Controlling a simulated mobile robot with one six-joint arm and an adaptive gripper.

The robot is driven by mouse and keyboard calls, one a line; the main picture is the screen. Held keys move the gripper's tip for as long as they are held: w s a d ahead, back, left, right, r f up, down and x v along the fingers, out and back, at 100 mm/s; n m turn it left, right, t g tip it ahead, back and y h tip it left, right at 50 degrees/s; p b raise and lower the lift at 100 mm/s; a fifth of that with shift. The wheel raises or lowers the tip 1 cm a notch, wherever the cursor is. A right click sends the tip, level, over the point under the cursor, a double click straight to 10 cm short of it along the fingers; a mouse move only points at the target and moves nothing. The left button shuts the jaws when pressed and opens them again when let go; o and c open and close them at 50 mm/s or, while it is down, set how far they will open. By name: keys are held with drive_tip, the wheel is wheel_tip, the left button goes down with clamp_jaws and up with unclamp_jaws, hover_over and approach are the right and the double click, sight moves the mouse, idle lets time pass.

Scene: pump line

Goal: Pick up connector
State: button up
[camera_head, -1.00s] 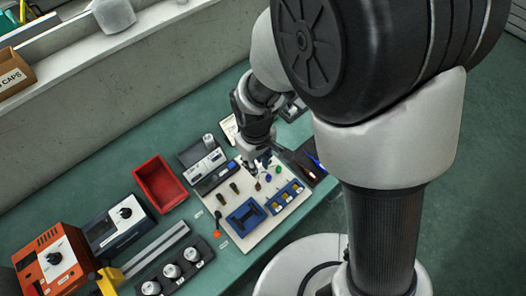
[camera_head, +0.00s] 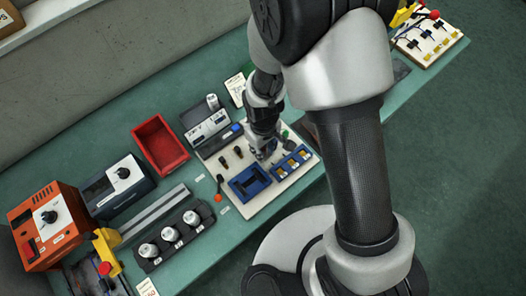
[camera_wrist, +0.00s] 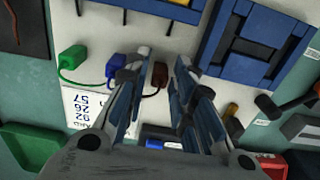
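Three small connectors with wire tails lie on the white board (camera_head: 243,203): a green connector (camera_wrist: 72,56), a blue connector (camera_wrist: 117,66) and a brown connector (camera_wrist: 160,74). My gripper (camera_wrist: 164,62) is open, its fingers reaching over the board on both sides of the brown connector, with gaps visible. The blue connector is just outside the left finger, partly covered by it. In the head view my gripper (camera_head: 265,153) is low over the board and hides the brown and blue connectors; green (camera_head: 284,134) shows beside it.
A blue fixture (camera_head: 249,184) and a blue holder with yellow parts (camera_head: 291,162) are on the board close to my gripper. A red bin (camera_head: 160,145), a grey instrument (camera_head: 207,128) and a rack of white-capped parts (camera_head: 171,235) stand to the left.

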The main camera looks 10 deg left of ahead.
drive_tip(key=shift+f, duration=0.35)
drive_tip(key=shift+r, duration=0.1)
clamp_jaws()
